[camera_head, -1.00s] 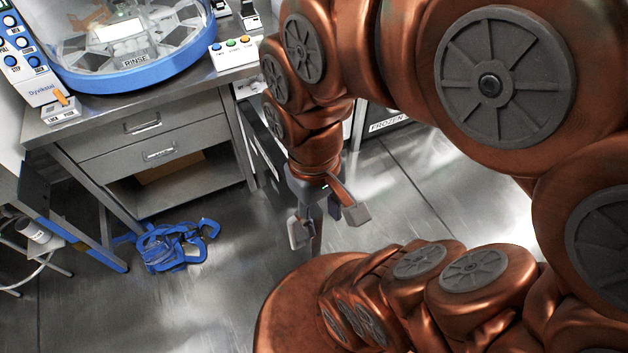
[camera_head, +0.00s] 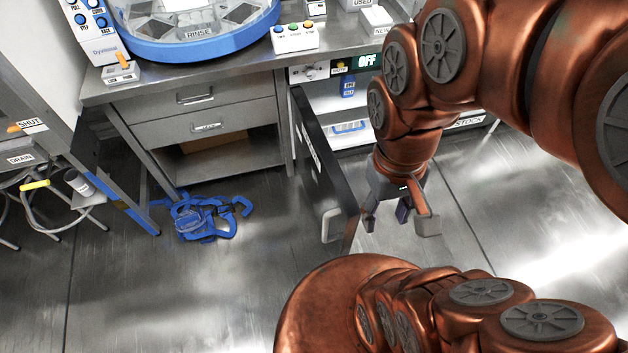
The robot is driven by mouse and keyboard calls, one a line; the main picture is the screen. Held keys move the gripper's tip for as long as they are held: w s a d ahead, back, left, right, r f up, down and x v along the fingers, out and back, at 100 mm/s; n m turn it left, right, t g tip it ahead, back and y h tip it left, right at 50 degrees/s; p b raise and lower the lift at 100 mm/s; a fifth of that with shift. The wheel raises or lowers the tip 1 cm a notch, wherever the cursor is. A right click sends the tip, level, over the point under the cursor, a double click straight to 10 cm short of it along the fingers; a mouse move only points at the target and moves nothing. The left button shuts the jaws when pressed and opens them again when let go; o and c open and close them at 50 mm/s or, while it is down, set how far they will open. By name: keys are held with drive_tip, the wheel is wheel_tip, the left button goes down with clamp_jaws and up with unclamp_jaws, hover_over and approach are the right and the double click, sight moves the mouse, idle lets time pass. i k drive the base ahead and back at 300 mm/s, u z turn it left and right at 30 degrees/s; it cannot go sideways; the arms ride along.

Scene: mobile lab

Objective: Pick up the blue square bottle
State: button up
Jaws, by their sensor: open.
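A small blue bottle (camera_head: 347,86) with a light label stands on the upper shelf inside an open cabinet under the counter. Its exact shape is too small to tell. The cabinet's dark door (camera_head: 326,178) is swung out towards me, with a grey handle (camera_head: 331,225) at its near end. My gripper (camera_head: 398,216) points down, open and empty, above the floor to the right of the door. It is in front of and below the cabinet, apart from the bottle. My arm hides the right part of the cabinet.
A blue-rimmed rinse machine (camera_head: 200,42) and a button box (camera_head: 295,38) sit on the metal counter. A blue-white item (camera_head: 349,127) lies on the lower shelf. A blue tangled heap (camera_head: 205,217) lies on the floor at left.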

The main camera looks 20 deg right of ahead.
sight(347, 88)
drive_tip(key=u, duration=3.6)
drive_tip(key=k, duration=2.7)
drive_tip(key=z, duration=1.3)
